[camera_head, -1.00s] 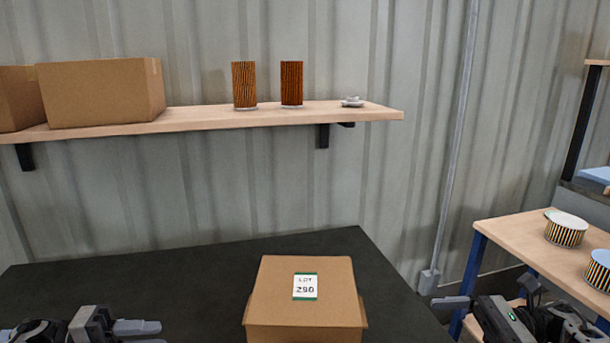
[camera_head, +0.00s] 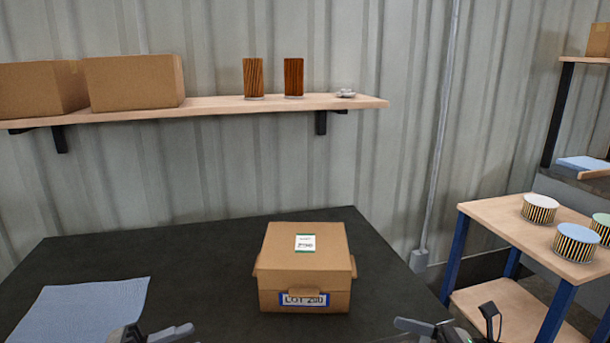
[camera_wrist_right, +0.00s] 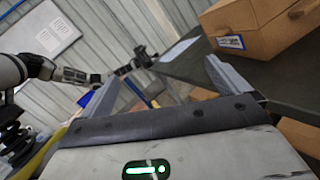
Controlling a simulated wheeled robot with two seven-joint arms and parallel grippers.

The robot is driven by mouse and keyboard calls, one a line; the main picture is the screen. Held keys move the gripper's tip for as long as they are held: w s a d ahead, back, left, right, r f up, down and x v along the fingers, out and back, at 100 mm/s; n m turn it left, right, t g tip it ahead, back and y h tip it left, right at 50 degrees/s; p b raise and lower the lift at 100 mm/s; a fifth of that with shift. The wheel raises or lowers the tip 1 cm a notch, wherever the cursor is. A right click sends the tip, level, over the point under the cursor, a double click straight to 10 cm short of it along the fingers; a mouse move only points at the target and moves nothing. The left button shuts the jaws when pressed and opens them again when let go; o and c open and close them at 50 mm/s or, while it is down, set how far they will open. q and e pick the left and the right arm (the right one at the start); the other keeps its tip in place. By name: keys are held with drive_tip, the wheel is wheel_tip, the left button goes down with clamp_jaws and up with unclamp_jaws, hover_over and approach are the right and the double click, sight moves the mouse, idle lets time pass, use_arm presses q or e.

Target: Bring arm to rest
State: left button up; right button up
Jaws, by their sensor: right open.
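My right gripper (camera_head: 424,329) shows at the bottom edge of the head view, right of the carton and apart from it. In the right wrist view my right gripper (camera_wrist_right: 163,72) has its two fingers wide apart with nothing between them. My left gripper (camera_head: 158,334) is at the bottom edge of the head view, left of the carton. It is mostly cut off, so its opening is unclear. A closed brown carton (camera_head: 303,264) with a LOT label stands on the dark table (camera_head: 205,250). The carton also shows in the right wrist view (camera_wrist_right: 268,25).
A blue cloth (camera_head: 80,308) lies on the table's left. A wooden stand (camera_head: 490,213) at right carries several short striped cartridges (camera_head: 576,243).

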drive_tip(key=s+a+f+m+t+h+b, duration=0.15)
drive_tip(key=a+f+m+t+h, duration=0.35)
drive_tip(key=m, duration=0.8)
drive_tip(key=s+a+f+m+t+h+b, duration=0.1)
drive_tip(key=s+f+m+t+h, duration=0.4)
drive_tip(key=m, duration=0.7)
use_arm(q)
drive_tip(key=s+d+f+n+t+y, duration=0.1)
drive_tip(key=s+d+f+n+y, duration=0.2)
drive_tip(key=s+f+n+y, duration=0.4)
drive_tip(key=s+d+f+n+t+y+b, duration=0.1)
drive_tip(key=s+d+f+n+y, duration=0.3)
drive_tip(key=n, duration=1.6)
drive_tip(key=s+f+t+y, duration=0.1)
drive_tip(key=s+f+y, duration=0.3)
drive_tip(key=s+f, duration=0.1)
drive_tip(key=shift+s+f+n, duration=0.2)
drive_tip(key=shift+s+n, duration=0.1)
drive_tip(key=shift+s, duration=0.55)
use_arm(e)
drive_tip(key=s+f+m+g+h, duration=0.2)
drive_tip(key=s+m, duration=0.4)
drive_tip(key=m, duration=0.3)
drive_tip(key=s+f+m+g+h, duration=0.2)
drive_tip(key=s+m, duration=0.4)
drive_tip(key=m, duration=0.4)
drive_tip(key=shift+s+d+f+h, duration=0.35)
drive_tip(key=shift+f+h, duration=0.45)
drive_tip(key=shift+h, duration=0.1)
